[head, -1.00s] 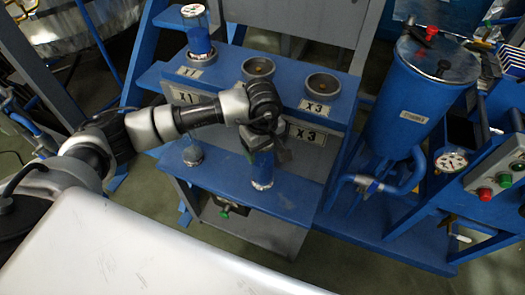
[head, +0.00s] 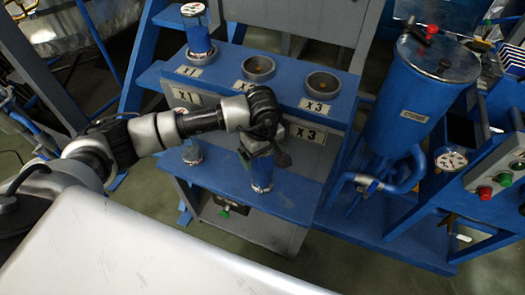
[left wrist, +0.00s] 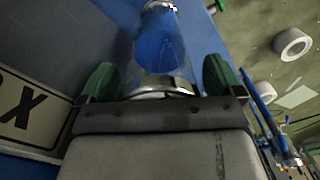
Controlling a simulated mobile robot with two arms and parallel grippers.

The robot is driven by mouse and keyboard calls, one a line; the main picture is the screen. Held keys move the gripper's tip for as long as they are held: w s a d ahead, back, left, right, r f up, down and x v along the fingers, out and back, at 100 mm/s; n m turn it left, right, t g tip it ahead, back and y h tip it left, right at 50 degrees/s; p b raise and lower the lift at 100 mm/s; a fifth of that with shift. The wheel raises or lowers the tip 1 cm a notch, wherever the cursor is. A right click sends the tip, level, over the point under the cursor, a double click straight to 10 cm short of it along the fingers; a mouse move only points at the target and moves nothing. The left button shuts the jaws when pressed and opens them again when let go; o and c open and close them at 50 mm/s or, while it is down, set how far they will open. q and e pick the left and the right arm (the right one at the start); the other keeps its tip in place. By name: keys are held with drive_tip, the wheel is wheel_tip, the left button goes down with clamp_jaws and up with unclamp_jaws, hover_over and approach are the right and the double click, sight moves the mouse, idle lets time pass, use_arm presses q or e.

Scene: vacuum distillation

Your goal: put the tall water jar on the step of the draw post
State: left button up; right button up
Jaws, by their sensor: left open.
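A jar of blue water (head: 261,173) stands on the lower blue step (head: 225,184) of the draw post, below the X 3 plate. My left gripper (head: 264,143) is right at the jar's upper end and hides part of it. In the left wrist view, the same jar (left wrist: 161,47) lies ahead of my palm, its metal-rimmed end near. The green fingertips of my left gripper (left wrist: 160,80) are spread on both sides, with a gap to the jar. My right gripper is out of view.
Another jar (head: 192,152) stands on the step to the left, partly hidden by my arm. A white-capped blue jar (head: 199,38) stands in the X1 seat; two round seats (head: 323,83) beside it are empty. A blue tank (head: 408,100) stands at right.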

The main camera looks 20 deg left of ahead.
use_arm(q)
wheel_tip(320, 180, up, 12)
drive_tip(key=shift+r, duration=0.15)
idle(0.3)
